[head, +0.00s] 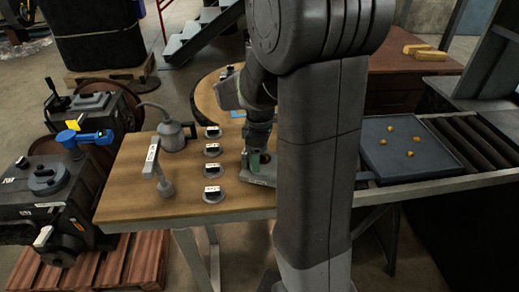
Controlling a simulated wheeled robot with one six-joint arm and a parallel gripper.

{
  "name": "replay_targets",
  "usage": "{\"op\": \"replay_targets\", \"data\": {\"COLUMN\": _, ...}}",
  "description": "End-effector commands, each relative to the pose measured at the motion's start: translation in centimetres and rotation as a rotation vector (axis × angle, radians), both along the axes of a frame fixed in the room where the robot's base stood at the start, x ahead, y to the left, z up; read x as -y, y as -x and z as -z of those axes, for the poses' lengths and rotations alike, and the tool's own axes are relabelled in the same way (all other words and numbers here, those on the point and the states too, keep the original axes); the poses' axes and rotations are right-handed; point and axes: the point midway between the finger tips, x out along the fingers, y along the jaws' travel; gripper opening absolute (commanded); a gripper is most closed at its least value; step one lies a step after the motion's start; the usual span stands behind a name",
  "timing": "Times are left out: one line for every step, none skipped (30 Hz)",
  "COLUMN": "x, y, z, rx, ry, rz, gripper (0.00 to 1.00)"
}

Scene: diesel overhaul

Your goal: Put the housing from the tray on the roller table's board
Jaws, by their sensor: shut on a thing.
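My gripper (257,158) points down over the right part of the wooden workbench, just left of my arm's large dark link. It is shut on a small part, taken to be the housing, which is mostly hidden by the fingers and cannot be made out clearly. A grey tray (257,180) lies under the gripper, its right side hidden behind my arm. I cannot tell whether the held part touches the tray. The blue-grey board (376,168) lies on the roller table (461,139) at the right, with several small yellow-orange pieces on it.
Several round grey pieces with white labels (213,150) stand in a column on the workbench (128,199). A labelled stand (155,165) and an oil can (173,133) are left of them. Engine blocks (48,180) stand at far left. My arm blocks the view between bench and board.

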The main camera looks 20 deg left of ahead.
Motion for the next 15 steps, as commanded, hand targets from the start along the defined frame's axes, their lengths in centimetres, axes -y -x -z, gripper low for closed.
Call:
{"op": "replay_targets", "data": {"x": -0.05, "y": -0.07, "z": -0.18, "rx": 0.003, "ry": -0.002, "rz": 0.0, "gripper": 0.06}}
{"op": "replay_targets", "data": {"x": -0.05, "y": -0.07, "z": -0.18, "rx": 0.003, "ry": -0.001, "rz": 0.0, "gripper": 0.06}}
{"op": "replay_targets", "data": {"x": -0.05, "y": -0.07, "z": -0.18, "rx": 0.003, "ry": -0.001, "rz": 0.0, "gripper": 0.06}}
{"op": "replay_targets", "data": {"x": -0.05, "y": -0.07, "z": -0.19, "rx": 0.003, "ry": -0.001, "rz": 0.0, "gripper": 0.06}}
{"op": "replay_targets", "data": {"x": -0.05, "y": -0.06, "z": -0.16, "rx": 0.003, "ry": -0.001, "rz": 0.0, "gripper": 0.06}}
{"op": "replay_targets", "data": {"x": -0.05, "y": -0.06, "z": -0.09, "rx": 0.003, "ry": -0.001, "rz": 0.0, "gripper": 0.06}}
{"op": "replay_targets", "data": {"x": -0.05, "y": -0.06, "z": 0.0, "rx": 0.003, "ry": -0.001, "rz": 0.0, "gripper": 0.06}}
{"op": "replay_targets", "data": {"x": -0.05, "y": -0.06, "z": 0.1, "rx": 0.003, "ry": -0.001, "rz": 0.0, "gripper": 0.06}}
{"op": "replay_targets", "data": {"x": -0.05, "y": -0.06, "z": 0.22, "rx": 0.003, "ry": -0.001, "rz": 0.0, "gripper": 0.06}}
{"op": "replay_targets", "data": {"x": 0.0, "y": 0.0, "z": 0.25, "rx": 0.0, "ry": 0.0, "rz": 0.0, "gripper": 0.67}}
{"op": "replay_targets", "data": {"x": 0.0, "y": 0.0, "z": 0.23, "rx": 0.0, "ry": 0.0, "rz": 0.0, "gripper": 0.73}}
{"op": "replay_targets", "data": {"x": 0.0, "y": 0.0, "z": 0.23, "rx": 0.0, "ry": 0.0, "rz": 0.0, "gripper": 0.81}}
{"op": "replay_targets", "data": {"x": 0.0, "y": 0.0, "z": 0.23, "rx": 0.0, "ry": 0.0, "rz": 0.0, "gripper": 0.83}}
{"op": "replay_targets", "data": {"x": 0.0, "y": 0.0, "z": 0.23, "rx": 0.0, "ry": 0.0, "rz": 0.0, "gripper": 0.83}}
{"op": "replay_targets", "data": {"x": 0.0, "y": 0.0, "z": 0.22, "rx": 0.0, "ry": 0.0, "rz": 0.0, "gripper": 0.83}}
